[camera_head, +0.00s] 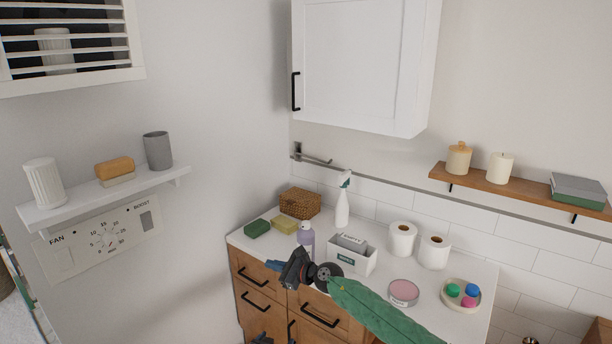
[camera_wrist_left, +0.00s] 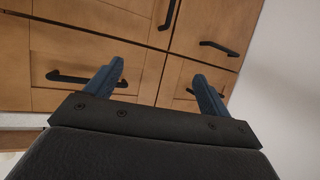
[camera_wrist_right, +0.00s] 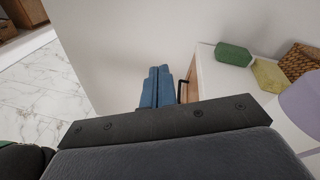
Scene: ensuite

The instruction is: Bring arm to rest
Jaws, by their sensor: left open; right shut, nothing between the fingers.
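My right gripper (camera_head: 273,265) is at the end of the green-sleeved arm in the head view, above the front left part of the counter and drawers. In the right wrist view its blue fingers (camera_wrist_right: 158,72) are together with nothing between them, next to the counter's left end. My left gripper (camera_head: 262,340) shows only as a small dark part at the bottom edge of the head view. In the left wrist view its blue fingers (camera_wrist_left: 157,78) are wide apart and empty, in front of wooden drawers (camera_wrist_left: 85,45) with black handles.
The white counter (camera_head: 470,280) holds a purple bottle (camera_head: 306,238), a white spray bottle (camera_head: 342,206), a white box (camera_head: 352,262), paper rolls (camera_head: 402,239), a pink-topped tin (camera_head: 404,292) and a wicker basket (camera_head: 300,203). A wall cabinet (camera_head: 360,65) hangs above. A white shelf (camera_head: 100,195) is at left.

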